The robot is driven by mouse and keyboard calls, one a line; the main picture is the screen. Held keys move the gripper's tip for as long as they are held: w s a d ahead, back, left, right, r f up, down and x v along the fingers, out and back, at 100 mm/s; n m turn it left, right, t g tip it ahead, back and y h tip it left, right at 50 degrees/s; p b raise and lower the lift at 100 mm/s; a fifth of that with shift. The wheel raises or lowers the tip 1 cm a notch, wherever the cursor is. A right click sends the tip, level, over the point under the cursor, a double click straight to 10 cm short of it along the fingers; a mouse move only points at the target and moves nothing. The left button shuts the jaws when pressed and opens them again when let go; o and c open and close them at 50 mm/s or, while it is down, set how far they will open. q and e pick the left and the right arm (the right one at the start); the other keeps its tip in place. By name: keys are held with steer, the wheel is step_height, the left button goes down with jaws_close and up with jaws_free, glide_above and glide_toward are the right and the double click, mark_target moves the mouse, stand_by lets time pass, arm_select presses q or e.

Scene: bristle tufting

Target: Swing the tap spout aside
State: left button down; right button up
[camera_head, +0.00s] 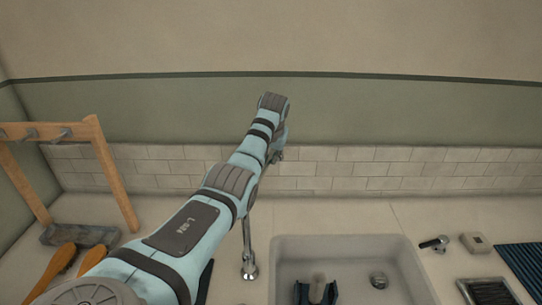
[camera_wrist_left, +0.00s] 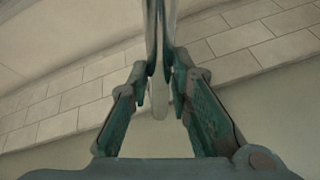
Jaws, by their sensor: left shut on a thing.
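The chrome tap (camera_head: 247,240) rises from a round base behind the sink's left end. Its upper part and spout are hidden behind my left arm in the head view. My left gripper (camera_head: 277,155) is beyond the arm, up by the tiled wall, and mostly hidden there. In the left wrist view, the shiny tap spout (camera_wrist_left: 160,28) runs down from the top between the fingers. The left gripper (camera_wrist_left: 160,82) is shut on it, with one green-padded finger on each side. My right gripper is not in view.
The white sink (camera_head: 410,270) holds a dark blue object (camera_head: 316,292). A black lever (camera_head: 436,244), a small pale block (camera_head: 474,242) and a ribbed blue mat (camera_head: 524,264) lie right of it. A wooden rack (camera_head: 112,175) and wooden-handled brushes (camera_head: 58,264) stand left.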

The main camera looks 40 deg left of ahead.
arm_select(q)
steer(key=shift+s+a+r+n+p, duration=0.25)
steer(key=shift+a+r+n+p, duration=0.15)
steer(key=shift+a+p, duration=0.15)
steer(key=shift+a+f, duration=0.4)
steer(key=c, duration=1.6)
jaws_free()
steer(key=shift+o, duration=0.7)
steer(key=shift+w+a+f, duration=0.1)
steer(key=shift+f, duration=0.05)
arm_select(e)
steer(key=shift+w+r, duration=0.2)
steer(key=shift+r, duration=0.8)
arm_select(q)
steer(key=v, duration=1.2)
steer(key=shift+w, duration=0.2)
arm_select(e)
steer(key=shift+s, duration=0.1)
